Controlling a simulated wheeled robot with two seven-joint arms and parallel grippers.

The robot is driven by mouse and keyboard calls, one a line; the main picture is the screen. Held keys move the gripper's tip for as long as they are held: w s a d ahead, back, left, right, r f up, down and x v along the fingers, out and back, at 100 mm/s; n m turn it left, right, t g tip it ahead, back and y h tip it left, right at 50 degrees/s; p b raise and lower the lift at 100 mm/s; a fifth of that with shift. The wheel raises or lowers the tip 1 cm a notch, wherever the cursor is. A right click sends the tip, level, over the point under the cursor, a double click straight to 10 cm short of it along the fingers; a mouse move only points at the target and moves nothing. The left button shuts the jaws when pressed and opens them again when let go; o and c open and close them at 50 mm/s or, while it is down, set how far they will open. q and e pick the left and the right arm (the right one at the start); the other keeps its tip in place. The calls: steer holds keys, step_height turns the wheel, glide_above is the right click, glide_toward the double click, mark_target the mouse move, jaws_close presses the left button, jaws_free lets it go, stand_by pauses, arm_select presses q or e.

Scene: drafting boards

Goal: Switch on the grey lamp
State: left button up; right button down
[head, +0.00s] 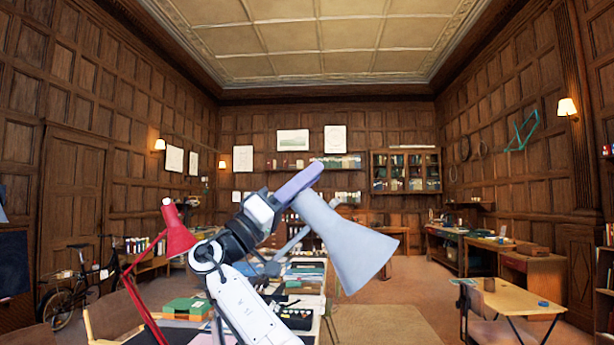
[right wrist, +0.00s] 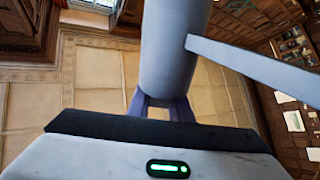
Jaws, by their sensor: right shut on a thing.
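The grey lamp (head: 350,245) stands out in the middle of the head view, its wide conical shade tilted down to the right. My right gripper (head: 305,182) is at the narrow upper end of the shade, with its purple fingers shut on it. In the right wrist view, the purple fingers (right wrist: 160,106) close around the lamp's grey cylinder (right wrist: 175,45), and the lamp's flat arm (right wrist: 255,68) runs off to the right. The lamp's switch and bulb do not show, and I cannot tell whether it is lit. My left gripper is not in view.
A red lamp (head: 178,238) stands just left of my right arm. A green box (head: 186,307) lies on the cluttered table behind the arm. A light wooden table (head: 520,300) stands at the right. Open carpet (head: 420,290) lies between.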

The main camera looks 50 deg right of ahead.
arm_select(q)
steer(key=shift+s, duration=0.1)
arm_select(e)
steer(key=shift+m+g, duration=0.4)
steer(key=shift+g, duration=0.1)
steer(key=c, duration=1.6)
jaws_free()
arm_select(q)
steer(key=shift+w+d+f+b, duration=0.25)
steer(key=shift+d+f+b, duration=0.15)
steer(key=shift+b, duration=0.6)
arm_select(e)
steer(key=v, duration=1)
steer(key=shift+a+f, duration=0.1)
steer(key=shift+a, duration=0.05)
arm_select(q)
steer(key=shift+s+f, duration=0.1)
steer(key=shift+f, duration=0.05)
arm_select(e)
steer(key=shift+w, duration=0.1)
